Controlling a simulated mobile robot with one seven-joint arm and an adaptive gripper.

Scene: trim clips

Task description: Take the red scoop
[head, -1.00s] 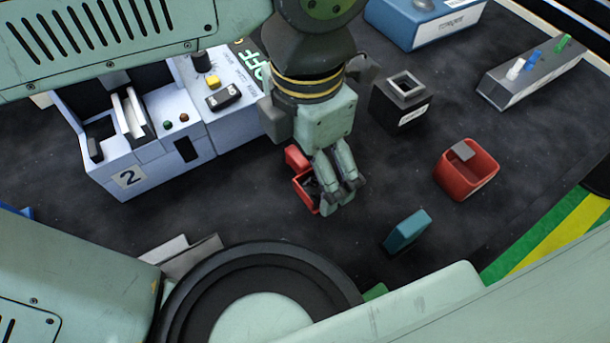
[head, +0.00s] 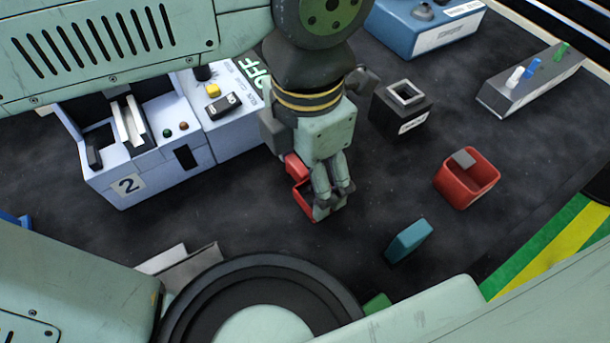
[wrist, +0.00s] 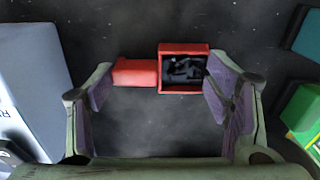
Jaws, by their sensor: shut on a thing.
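The red scoop (wrist: 135,72) has a solid red handle block and a square red bowl with small dark pieces inside. In the head view the scoop (head: 300,192) is on or just above the dark mat, partly hidden by my fingers. My gripper (wrist: 160,84) is shut on the scoop lengthwise, one finger at the handle end and the other at the bowl's outer side. In the head view my gripper (head: 328,198) points down over it. I cannot tell whether the scoop is clear of the mat.
A white unit (head: 150,168) marked 2 stands to the left. A black square holder (head: 400,112) and a red bin (head: 468,180) stand to the right. A teal block (head: 408,241) lies nearer. Blue (head: 420,28) and grey (head: 530,82) boxes are at the back right. Mat between them is clear.

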